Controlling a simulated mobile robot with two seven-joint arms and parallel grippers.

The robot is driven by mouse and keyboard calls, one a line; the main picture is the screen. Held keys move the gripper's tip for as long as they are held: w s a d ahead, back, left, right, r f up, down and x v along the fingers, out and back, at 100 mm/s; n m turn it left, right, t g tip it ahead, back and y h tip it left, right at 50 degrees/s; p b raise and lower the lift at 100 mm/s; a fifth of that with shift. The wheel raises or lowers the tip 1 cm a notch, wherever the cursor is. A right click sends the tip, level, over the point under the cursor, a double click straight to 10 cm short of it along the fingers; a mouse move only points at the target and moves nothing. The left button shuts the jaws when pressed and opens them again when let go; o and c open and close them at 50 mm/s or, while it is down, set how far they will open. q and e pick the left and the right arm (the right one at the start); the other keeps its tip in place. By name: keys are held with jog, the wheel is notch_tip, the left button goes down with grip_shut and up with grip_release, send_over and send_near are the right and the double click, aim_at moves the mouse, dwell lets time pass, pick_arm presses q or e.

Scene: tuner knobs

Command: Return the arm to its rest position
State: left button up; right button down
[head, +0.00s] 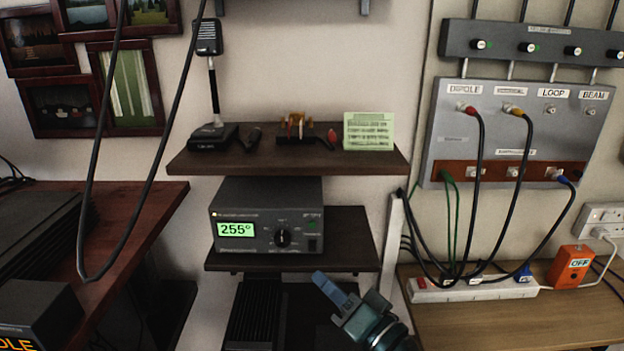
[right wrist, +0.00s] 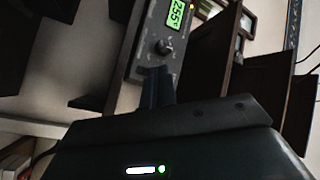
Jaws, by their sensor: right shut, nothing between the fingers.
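My right gripper (head: 335,292) is in the lower middle of the head view, in front of and below the grey tuner box (head: 262,192). Its blue fingers are together with nothing between them, and it is apart from the tuner. The right wrist view shows the dark fingers (right wrist: 157,88) closed, with the tuner (right wrist: 150,50) beyond them. The tuner stands on the middle shelf. Its green display (head: 237,230) reads 255°, and its round black knob (head: 283,238) is uncovered. My left gripper is not in view.
An upper shelf (head: 200,162) holds a desk microphone (head: 208,90), a telegraph key and a green card (head: 368,131). A grey patch panel (head: 520,125) with cables hangs at right. Below it are a power strip (head: 470,290) and an orange box marked OFF (head: 570,266). A dark red desk (head: 130,215) is at left.

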jog(key=s+d+f+n+g+h, duration=0.1)
jog(key=s+d+f+h, duration=0.2)
jog(key=f, duration=0.4)
jog(key=s+d+f+n+g+h+p, duration=0.1)
jog(key=s+d+f+n+h, duration=0.1)
jog(key=s+d+f, duration=0.3)
jog(key=s+d+f+n+g+h+p, duration=0.1)
jog(key=s+d+f+n+g+h, duration=0.1)
jog(key=s+f, duration=0.7)
jog(key=shift+s+d+f+h, duration=0.2)
jog(key=shift+d+f+h, duration=0.7)
jog(key=shift+h, duration=0.2)
